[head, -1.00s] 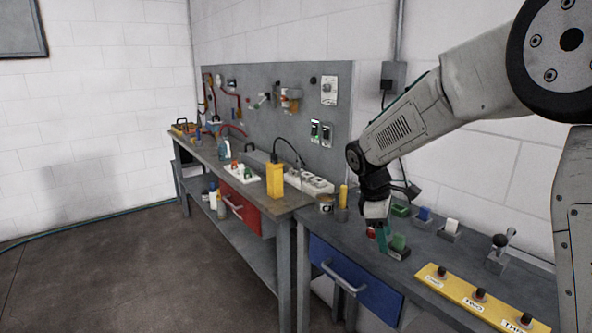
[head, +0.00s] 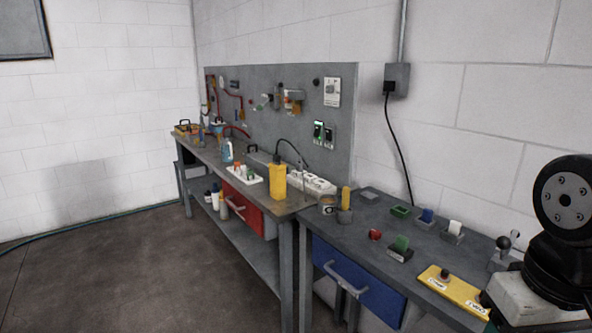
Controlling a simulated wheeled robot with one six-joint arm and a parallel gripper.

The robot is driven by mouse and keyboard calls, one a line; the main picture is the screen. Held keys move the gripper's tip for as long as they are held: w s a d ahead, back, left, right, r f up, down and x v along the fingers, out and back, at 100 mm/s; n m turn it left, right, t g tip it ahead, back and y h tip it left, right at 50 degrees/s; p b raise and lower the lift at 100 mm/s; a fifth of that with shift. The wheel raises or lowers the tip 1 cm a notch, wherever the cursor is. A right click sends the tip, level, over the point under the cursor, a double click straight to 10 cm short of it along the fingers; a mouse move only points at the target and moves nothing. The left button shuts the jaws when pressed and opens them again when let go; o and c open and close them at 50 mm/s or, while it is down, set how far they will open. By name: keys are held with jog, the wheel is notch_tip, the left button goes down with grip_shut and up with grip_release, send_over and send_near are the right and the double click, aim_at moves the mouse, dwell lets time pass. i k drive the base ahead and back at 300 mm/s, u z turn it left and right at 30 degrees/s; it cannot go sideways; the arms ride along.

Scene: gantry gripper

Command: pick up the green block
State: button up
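The green block (head: 402,243) stands upright in a small dark holder (head: 400,255) on the right-hand workbench, behind the yellow strip.
Around the block are a red knob (head: 375,234), a green open box (head: 401,211), and blue (head: 427,215) and white (head: 455,227) blocks in holders. A yellow strip with knobs (head: 452,284) lies in front. A yellow cylinder (head: 346,198) stands left.

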aim_at(401, 242)
jog(key=z, duration=0.15)
jog(key=k, duration=0.35)
jog(key=u, duration=0.9)
jog(key=i, duration=1.2)
jog(key=z, duration=0.3)
